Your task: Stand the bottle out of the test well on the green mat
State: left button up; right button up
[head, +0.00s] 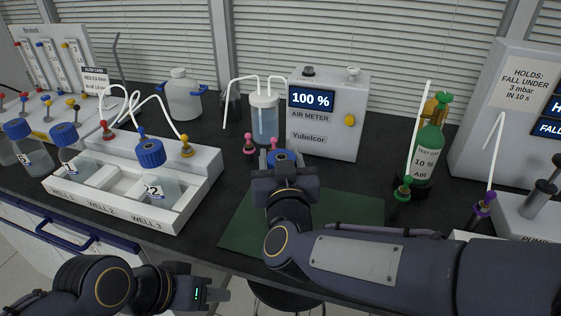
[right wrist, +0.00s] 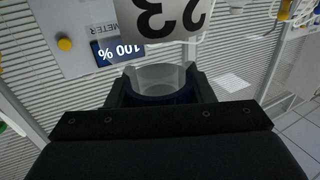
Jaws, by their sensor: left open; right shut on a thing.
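My right gripper (head: 283,160) is over the back part of the green mat (head: 238,225). It is shut on the blue cap of a bottle. The right wrist view shows this bottle's clear shoulder (right wrist: 158,75) and its label reading 23. In the head view the gripper hides the bottle's body, so I cannot tell whether its base touches the mat. The white well block (head: 120,205) has a bottle labelled 22 (head: 160,187) in well 3 and a blue-capped bottle (head: 72,150) at well 1; well 2 looks empty. My left gripper (head: 208,294) is open and empty, low in front of the bench.
An air meter (head: 325,135) reading 100 % and a tubed clear vessel (head: 265,120) stand behind the mat. A green air cylinder (head: 430,145) is right of it. Tubes arch over the well block. Bare mat shows on both sides of my right gripper.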

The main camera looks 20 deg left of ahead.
jog(key=shift+f, duration=0.15)
jog(key=o, duration=1.4)
jog(key=shift+r, duration=0.3)
jog(key=v, duration=1.2)
jog(key=shift+s+p, duration=0.1)
jog(key=shift+p, duration=0.25)
jog(key=shift+f, duration=0.1)
